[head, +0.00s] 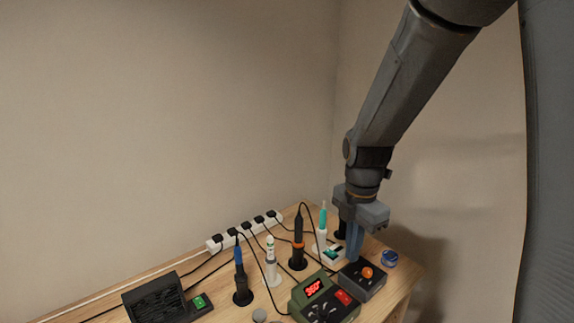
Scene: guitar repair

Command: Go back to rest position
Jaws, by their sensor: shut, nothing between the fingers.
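My gripper (355,246) hangs from the arm on the right side of the head view, pointing down. Its fingers are shut with nothing between them. The fingertips are at or just above a dark grey box with an orange knob (367,272); I cannot tell whether they touch it. The gripper hides part of what stands behind it.
A wooden table (402,275) carries a power strip (243,230), a green station with a red display (325,299), a dark device (157,299) and several upright tools, one orange-ringed (298,243). A blue roll (389,259) lies near the right edge. Cables cross the table.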

